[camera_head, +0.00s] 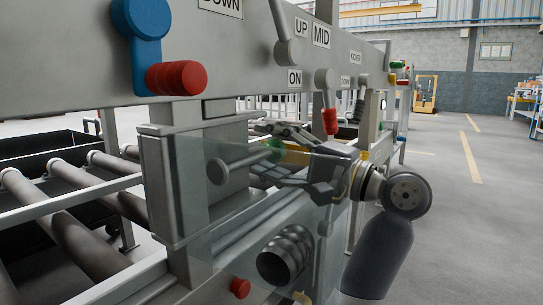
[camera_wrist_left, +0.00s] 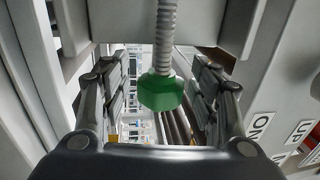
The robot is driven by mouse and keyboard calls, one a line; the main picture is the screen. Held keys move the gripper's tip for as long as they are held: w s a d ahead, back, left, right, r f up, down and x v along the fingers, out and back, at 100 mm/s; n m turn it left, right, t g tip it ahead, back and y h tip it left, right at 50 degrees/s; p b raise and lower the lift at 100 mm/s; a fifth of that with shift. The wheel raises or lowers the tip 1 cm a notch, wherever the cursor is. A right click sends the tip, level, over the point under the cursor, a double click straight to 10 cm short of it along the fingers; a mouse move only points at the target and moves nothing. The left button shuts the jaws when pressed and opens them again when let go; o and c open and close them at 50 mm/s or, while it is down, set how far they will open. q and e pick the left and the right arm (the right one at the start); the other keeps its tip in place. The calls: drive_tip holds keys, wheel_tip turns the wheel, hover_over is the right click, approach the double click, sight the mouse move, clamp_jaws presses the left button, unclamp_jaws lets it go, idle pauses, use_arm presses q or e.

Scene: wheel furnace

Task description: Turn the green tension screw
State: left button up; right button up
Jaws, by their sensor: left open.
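In the left wrist view the green head (camera_wrist_left: 160,92) is a faceted knob at the end of a ribbed grey shaft, near the picture's middle. My left gripper (camera_head: 264,150) is open, one finger above the head and one below it in the head view. In the left wrist view its fingers (camera_wrist_left: 158,95) stand on both sides of the head with gaps visible. My right gripper is not in view.
A grey panel (camera_head: 240,55) with labels and levers hangs above. A red-handled lever (camera_head: 330,120) is close to my left gripper. A dark round part (camera_head: 285,256) and a red button (camera_head: 240,288) are below. Rollers (camera_head: 75,200) lie left; open floor (camera_head: 470,200) is right.

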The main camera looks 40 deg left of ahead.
use_arm(q)
drive_tip(key=c, duration=1.1)
drive_tip(key=h+p, duration=0.1)
drive_tip(key=p, duration=0.1)
drive_tip(key=h+p, duration=0.1)
drive_tip(key=p, duration=0.1)
drive_tip(key=shift+r+h, duration=0.3)
drive_tip(key=shift+h, duration=0.1)
drive_tip(key=shift+f+h+p, duration=0.3)
drive_tip(key=shift+h+p, duration=0.3)
drive_tip(key=shift+p, duration=0.05)
drive_tip(key=o, duration=1.1)
